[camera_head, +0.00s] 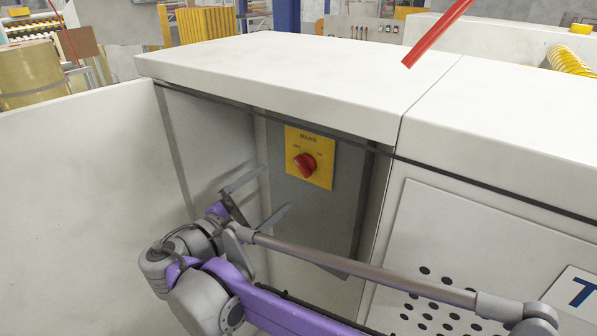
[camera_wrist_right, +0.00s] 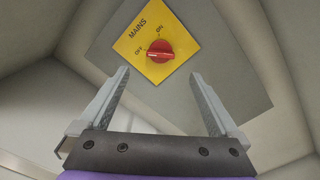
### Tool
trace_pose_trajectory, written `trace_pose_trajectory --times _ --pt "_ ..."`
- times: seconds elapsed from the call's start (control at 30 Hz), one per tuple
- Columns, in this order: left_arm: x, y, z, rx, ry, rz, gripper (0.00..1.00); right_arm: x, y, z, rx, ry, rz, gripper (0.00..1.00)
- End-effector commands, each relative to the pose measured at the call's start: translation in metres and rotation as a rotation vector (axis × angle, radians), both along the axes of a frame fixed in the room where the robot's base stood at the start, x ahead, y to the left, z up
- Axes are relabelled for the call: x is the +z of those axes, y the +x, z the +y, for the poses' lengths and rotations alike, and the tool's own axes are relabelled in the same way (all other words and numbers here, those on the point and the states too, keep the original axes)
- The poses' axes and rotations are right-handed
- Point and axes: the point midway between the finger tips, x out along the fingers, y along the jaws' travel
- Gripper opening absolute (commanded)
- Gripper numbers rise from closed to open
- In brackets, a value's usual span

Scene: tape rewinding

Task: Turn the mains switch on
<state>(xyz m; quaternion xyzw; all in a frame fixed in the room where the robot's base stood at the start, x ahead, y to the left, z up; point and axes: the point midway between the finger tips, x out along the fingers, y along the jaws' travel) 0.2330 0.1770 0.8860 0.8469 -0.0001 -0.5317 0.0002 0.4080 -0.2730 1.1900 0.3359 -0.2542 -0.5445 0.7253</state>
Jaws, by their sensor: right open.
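The mains switch is a red rotary knob (camera_head: 304,165) on a yellow plate (camera_head: 321,178) marked MAINS, with OFF and ON labels. The plate sits on a grey panel in a recess of the white machine. In the right wrist view the knob (camera_wrist_right: 160,52) and plate (camera_wrist_right: 128,46) lie ahead, near the top. I cannot tell which label the knob points to. My right gripper (camera_head: 277,187) is open and empty, left of and below the knob, apart from it. In the wrist view its fingers (camera_wrist_right: 160,75) are spread below the knob. My left gripper is out of view.
The white machine's top (camera_head: 290,75) overhangs the recess, and its side wall (camera_head: 215,145) stands left of the gripper. A white cabinet with a perforated panel (camera_head: 480,240) is at the right. A red bar (camera_head: 437,33) hangs over the top.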

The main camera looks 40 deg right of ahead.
Motion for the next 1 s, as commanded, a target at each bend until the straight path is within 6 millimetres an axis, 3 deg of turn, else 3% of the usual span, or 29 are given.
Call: trace_pose_trajectory --times 0.5,0.7,0.97,1.0 --pt "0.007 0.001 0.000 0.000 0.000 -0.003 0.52 0.000 0.023 -0.086 -0.003 0.002 -0.001 0.97" --pt "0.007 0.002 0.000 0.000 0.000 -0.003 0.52 0.000 0.027 -0.097 -0.001 0.003 -0.001 0.97" --pt "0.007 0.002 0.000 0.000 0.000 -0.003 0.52 0.000 0.027 -0.098 0.000 0.004 -0.002 0.97" --pt "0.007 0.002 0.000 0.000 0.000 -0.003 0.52 0.000 0.027 -0.098 0.000 0.004 -0.002 0.90"
